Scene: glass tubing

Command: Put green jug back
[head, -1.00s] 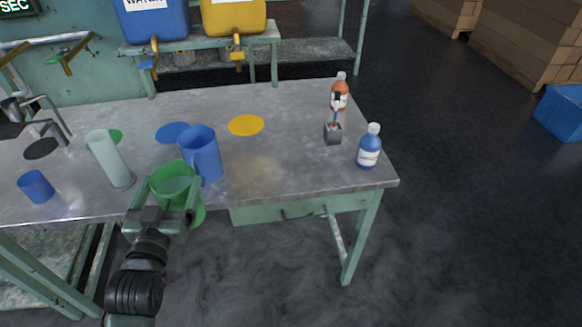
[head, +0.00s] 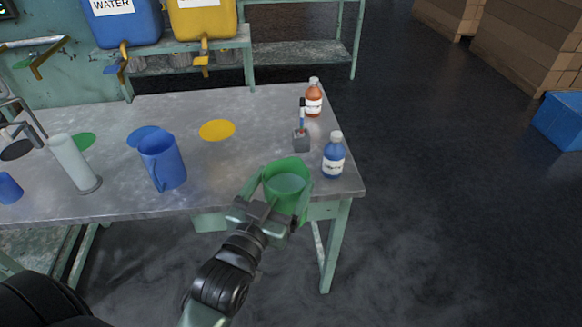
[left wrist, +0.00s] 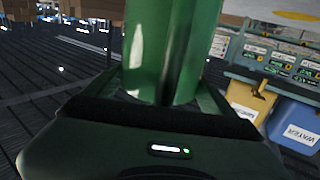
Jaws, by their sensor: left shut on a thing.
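The green jug (head: 286,186) is upright in my left gripper (head: 283,200), at the front edge of the table near its right end. My left gripper is shut on it. The jug also fills the middle of the left wrist view (left wrist: 170,50), between the fingers. A green disc (head: 84,141) lies on the table at the left, behind a tall pale cylinder (head: 72,163). Whether the jug is over the tabletop or just in front of it is hard to tell. My right gripper does not show.
A blue jug (head: 163,163) stands left of the green jug. A blue bottle (head: 333,158), a red bottle (head: 313,100) and a small grey holder (head: 300,141) stand at the table's right end. Blue (head: 146,137) and yellow (head: 217,130) discs lie behind. The middle tabletop is clear.

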